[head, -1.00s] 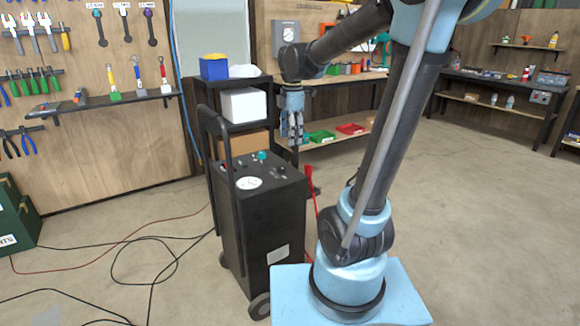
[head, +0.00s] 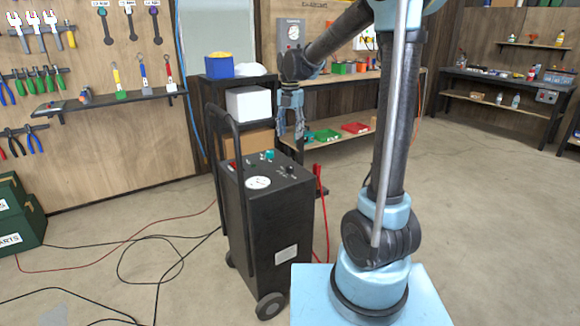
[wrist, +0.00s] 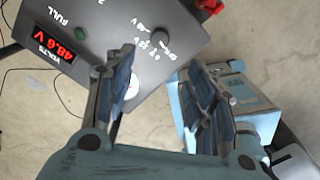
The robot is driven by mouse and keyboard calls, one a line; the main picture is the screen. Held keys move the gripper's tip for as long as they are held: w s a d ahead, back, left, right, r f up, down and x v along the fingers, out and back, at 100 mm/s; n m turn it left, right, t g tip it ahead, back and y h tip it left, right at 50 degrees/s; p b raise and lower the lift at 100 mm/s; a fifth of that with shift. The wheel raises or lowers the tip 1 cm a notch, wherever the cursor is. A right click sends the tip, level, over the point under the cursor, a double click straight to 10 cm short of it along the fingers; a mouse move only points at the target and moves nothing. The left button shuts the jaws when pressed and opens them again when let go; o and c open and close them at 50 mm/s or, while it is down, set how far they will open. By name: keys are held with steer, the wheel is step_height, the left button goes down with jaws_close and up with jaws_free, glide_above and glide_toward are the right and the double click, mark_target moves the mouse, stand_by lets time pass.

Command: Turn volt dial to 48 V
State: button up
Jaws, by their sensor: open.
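The volt dial, a small dark knob (wrist: 163,33) with white markings including "48V", is on the black cart's top panel in the wrist view. Its pointer is too small to read. In the head view a dark knob (head: 291,170) sits at the panel's right side. The red volts display (wrist: 54,50) reads about 48.6 V. My gripper (head: 291,124) hangs above the far right part of the cart (head: 265,235), apart from the panel. In the wrist view its fingers (wrist: 165,92) are spread and empty, with the dial beyond them in the picture.
A red clamp (head: 318,172) hangs at the cart's right side. The cart's tall handle (head: 226,150) rises on the left. Shelves with boxes (head: 248,103) stand behind. Cables lie on the floor at left.

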mark_target(290, 167)
step_height(290, 167, down, 15)
steer(key=shift+r, duration=0.1)
stand_by(0.4)
